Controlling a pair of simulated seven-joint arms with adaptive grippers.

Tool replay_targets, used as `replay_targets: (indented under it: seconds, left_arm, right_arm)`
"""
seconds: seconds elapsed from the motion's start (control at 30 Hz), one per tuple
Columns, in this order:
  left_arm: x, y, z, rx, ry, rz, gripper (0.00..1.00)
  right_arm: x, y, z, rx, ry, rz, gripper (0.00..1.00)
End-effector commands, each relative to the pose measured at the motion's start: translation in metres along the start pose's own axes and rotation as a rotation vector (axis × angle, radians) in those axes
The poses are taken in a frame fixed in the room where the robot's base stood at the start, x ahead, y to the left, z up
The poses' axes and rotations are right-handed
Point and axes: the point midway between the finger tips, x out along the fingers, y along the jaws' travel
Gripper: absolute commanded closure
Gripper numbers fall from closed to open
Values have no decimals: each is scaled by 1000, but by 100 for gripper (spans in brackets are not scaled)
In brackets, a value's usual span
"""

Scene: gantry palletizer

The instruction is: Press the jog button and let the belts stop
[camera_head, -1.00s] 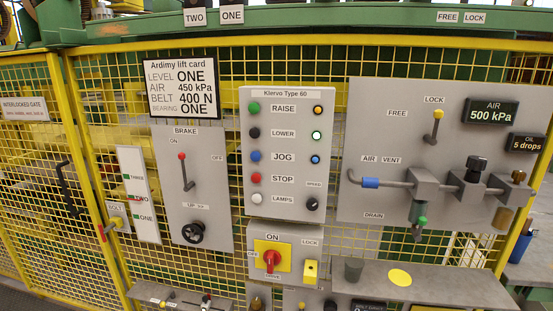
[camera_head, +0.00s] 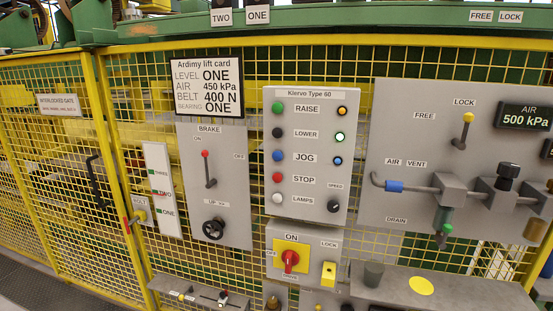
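The blue jog button (camera_head: 278,156) sits on the left side of the grey Klervo Type 60 control panel (camera_head: 311,215), beside the JOG label. A blue-centred lamp (camera_head: 337,160) is at the right of the same row. The green-rimmed lamp (camera_head: 339,137) in the LOWER row looks pale and lit. The belts cannot be made out clearly behind the yellow mesh. Neither of my grippers shows in the head view.
A red rotary switch (camera_head: 290,260) on yellow is below the panel. A brake panel (camera_head: 235,190) with a red-tipped lever stands left, an air valve panel (camera_head: 410,150) right. A grey shelf (camera_head: 450,288) juts out at lower right. Yellow mesh fencing (camera_head: 60,200) runs behind.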

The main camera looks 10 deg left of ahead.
Motion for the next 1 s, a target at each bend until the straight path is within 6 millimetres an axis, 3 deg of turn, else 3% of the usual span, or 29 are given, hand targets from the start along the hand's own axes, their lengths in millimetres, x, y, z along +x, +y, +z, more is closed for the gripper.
replay_targets:
  seconds: [0.03, 0.17, 1.0]
  left_arm:
    - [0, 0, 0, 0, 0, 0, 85]
    - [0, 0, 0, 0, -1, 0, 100]
    - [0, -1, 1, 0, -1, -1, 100]
  right_arm:
    - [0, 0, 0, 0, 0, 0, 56]
    - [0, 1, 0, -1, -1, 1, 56]
    - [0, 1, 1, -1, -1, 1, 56]
